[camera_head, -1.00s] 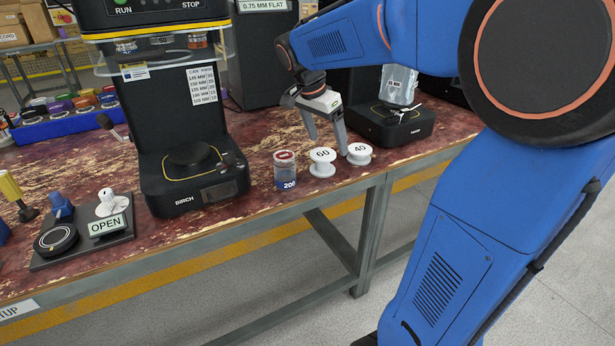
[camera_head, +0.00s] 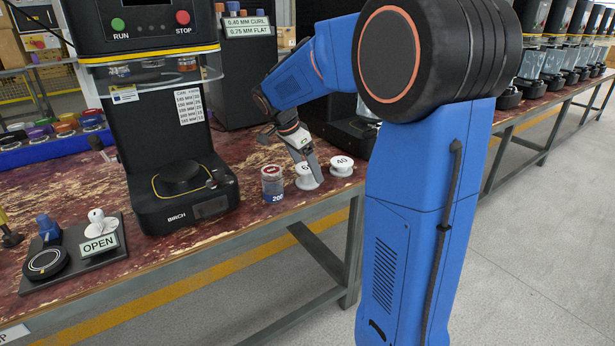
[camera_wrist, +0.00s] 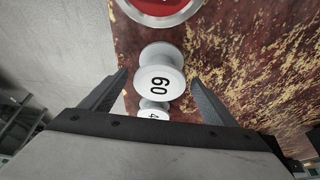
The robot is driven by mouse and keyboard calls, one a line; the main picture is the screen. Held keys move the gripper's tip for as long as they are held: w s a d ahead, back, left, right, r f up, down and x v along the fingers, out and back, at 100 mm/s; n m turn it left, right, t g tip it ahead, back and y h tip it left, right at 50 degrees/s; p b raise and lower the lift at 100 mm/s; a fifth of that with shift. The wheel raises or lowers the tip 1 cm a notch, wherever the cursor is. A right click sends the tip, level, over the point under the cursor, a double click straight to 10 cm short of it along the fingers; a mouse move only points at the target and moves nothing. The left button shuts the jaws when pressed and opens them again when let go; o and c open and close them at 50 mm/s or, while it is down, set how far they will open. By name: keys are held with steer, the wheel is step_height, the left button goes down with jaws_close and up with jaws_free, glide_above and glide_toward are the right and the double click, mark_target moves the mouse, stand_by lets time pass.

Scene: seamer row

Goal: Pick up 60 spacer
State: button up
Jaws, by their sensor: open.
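The 60 spacer is a white spool with a black "60" on its top; it shows in the wrist view (camera_wrist: 160,79), upright on the table and between my open fingers. In the head view the 60 spacer (camera_head: 306,182) is partly hidden behind my gripper (camera_head: 308,163). In the wrist view my gripper (camera_wrist: 158,92) has its two fingers apart, one on each side of the spacer, with gaps and no visible contact. The similar white 40 spacer (camera_head: 342,165) stands just to the right; it also shows in the wrist view (camera_wrist: 154,108), partly covered.
A clear jar with a red lid marked 200 (camera_head: 272,184) stands close left of the 60 spacer. A black BIRCH machine (camera_head: 165,150) stands further left. The worn red table (camera_head: 255,215) has its front edge close by. A plate with an OPEN sign (camera_head: 100,245) is at left.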

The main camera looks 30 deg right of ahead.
steer(key=shift+d+f, duration=0.2)
steer(key=shift+f, duration=0.2)
steer(key=c, duration=1.2)
